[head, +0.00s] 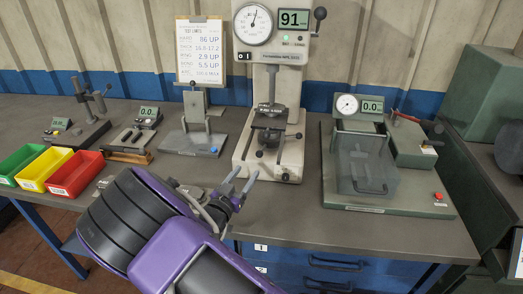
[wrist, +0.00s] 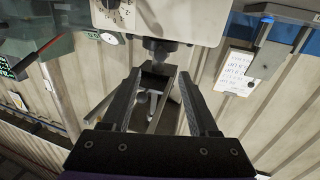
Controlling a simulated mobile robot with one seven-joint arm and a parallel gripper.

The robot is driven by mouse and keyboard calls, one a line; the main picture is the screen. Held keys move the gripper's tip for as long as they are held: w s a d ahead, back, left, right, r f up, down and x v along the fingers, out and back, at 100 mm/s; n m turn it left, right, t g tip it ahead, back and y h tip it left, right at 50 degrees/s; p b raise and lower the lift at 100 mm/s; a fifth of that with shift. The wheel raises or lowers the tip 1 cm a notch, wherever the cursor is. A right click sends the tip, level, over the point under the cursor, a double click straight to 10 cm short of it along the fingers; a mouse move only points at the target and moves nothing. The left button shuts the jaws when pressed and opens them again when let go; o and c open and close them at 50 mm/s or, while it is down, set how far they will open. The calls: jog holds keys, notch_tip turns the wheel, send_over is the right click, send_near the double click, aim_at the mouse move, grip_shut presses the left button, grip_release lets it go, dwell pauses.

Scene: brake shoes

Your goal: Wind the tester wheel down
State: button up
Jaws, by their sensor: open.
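The tester (head: 245,120) is a tall cream machine at the back middle of the bench, with a round dial and a display reading 91. Its wheel (head: 270,132) is a dark hub with ball-ended handles, low in the frame below a dark column. My gripper (head: 243,177) is open and empty, in front of the tester's base and lower left of the wheel, apart from it. In the wrist view, the tester (wrist: 185,18) is at the top, and both fingers of my gripper (wrist: 160,76) point toward it with a gap between them. Dark parts show in that gap, too unclear to name.
A gauge fixture with a clear guard (head: 365,165) stands on a green base to the right. A small stand (head: 195,140) and a limits sheet (head: 200,52) are left of the tester. Green, yellow and red bins (head: 76,168) sit at the left front. Bare bench lies right of my gripper.

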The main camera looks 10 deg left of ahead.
aim_at(259, 155)
jog(key=w, duration=0.4)
jog(key=w+d, duration=0.1)
jog(key=w, duration=0.3)
jog(key=w+d, duration=0.1)
jog(key=w, duration=0.3)
jog(key=shift+w+d, duration=0.2)
jog(key=shift+w, duration=0.15)
grip_shut()
dwell(0.7)
